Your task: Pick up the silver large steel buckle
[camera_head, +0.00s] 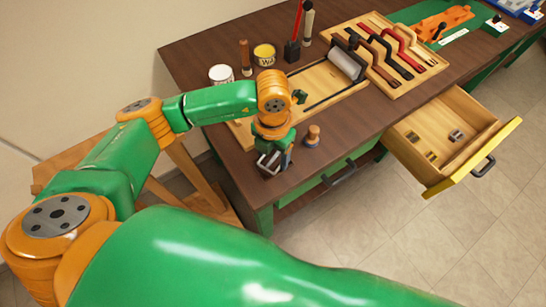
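A small silver-grey buckle (456,136) lies in the right part of the open wooden drawer (402,150). Two small brass-coloured pieces, one a buckle (412,137) and one nearer the front (432,156), lie in the drawer's left part. My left gripper (268,164) points down over the front edge of the brown workbench, well left of the drawer. Its grey fingers are small and partly hidden by the wrist, so I cannot tell whether they are open or hold anything. My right gripper is not in view.
The brown workbench (345,125) holds a wooden board with a roller (347,62) and a tool rack (404,85) with several handled tools. A wooden knob (313,135) stands right beside my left gripper. The yellow-fronted drawer juts out over clear tiled floor.

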